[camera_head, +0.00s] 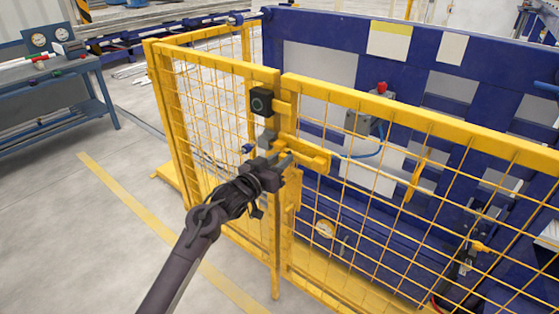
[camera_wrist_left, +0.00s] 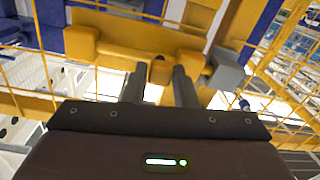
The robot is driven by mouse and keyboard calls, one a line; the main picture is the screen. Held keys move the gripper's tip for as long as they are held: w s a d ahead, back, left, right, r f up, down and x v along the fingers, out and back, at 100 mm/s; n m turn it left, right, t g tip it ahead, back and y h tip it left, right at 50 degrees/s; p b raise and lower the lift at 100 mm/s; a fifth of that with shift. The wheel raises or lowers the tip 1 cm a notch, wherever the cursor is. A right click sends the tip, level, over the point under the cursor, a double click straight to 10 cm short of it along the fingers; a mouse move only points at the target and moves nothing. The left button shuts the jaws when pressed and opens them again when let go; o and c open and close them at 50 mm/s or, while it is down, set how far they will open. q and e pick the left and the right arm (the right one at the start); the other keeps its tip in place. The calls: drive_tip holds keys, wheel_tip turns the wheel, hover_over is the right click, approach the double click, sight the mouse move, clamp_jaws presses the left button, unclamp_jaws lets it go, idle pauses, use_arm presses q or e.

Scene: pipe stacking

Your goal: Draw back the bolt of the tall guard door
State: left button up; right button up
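The tall yellow mesh guard door (camera_head: 385,120) stands at a post beside another mesh panel. A yellow bolt housing (camera_head: 305,154) lies across its edge at the post; it also shows in the left wrist view (camera_wrist_left: 140,38). A small yellow-brown knob (camera_wrist_left: 160,72) sticks out from it. My left gripper (camera_head: 284,162) is at the bolt, its two dark fingers (camera_wrist_left: 160,88) on either side of the knob. I see no clear gap at the fingertips, but cannot tell whether they press on it. My right gripper is out of view.
A grey block (camera_wrist_left: 226,70) is beside the bolt. A blue machine (camera_head: 300,50) stands behind the fence. A blue workbench (camera_head: 50,90) is at left; the floor between is clear.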

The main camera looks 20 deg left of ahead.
sight(307, 161)
use_arm(q)
clamp_jaws()
drive_tip(key=d, duration=0.1)
drive_tip(key=s+d+p, duration=0.1)
drive_tip(key=d, duration=0.3)
drive_tip(key=shift+s, duration=0.4)
drive_tip(key=shift+s+d, duration=0.15)
drive_tip(key=shift+d, duration=0.2)
drive_tip(key=shift+a, duration=0.1)
drive_tip(key=shift+f, duration=0.1)
drive_tip(key=shift+o, duration=2.3)
unclamp_jaws()
drive_tip(key=o, duration=0.4)
drive_tip(key=shift+d, duration=0.2)
drive_tip(key=shift+c, duration=0.2)
drive_tip(key=shift+a, duration=0.15)
